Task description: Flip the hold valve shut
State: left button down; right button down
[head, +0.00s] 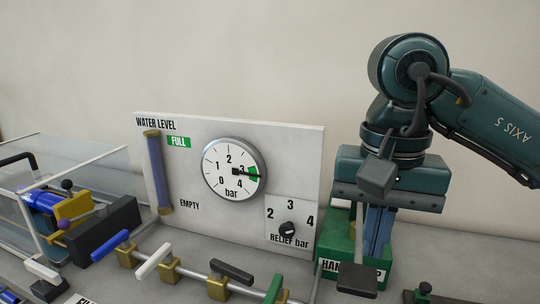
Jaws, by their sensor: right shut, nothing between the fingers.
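Several lever valves with brass bodies sit on one pipe in the foreground. The blue lever (110,246), white lever (154,262) and green lever (273,290) lie across the pipe; the black lever (232,271) lies roughly along it. I cannot read which is the hold valve. My right gripper (357,278) is shut and empty, pointing down in front of the green hand pump block (335,243), right of the levers and apart from them. It partly covers the pump label. My left gripper is out of view.
A white panel (240,135) behind the pipe carries a pressure gauge (233,169), a blue water level tube (159,171) and a black relief knob (290,230). A clear-sided box (85,165) and a yellow-and-blue device (72,210) stand at left. Space above the levers looks clear.

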aim_at(219, 268)
jog(key=k, duration=0.9)
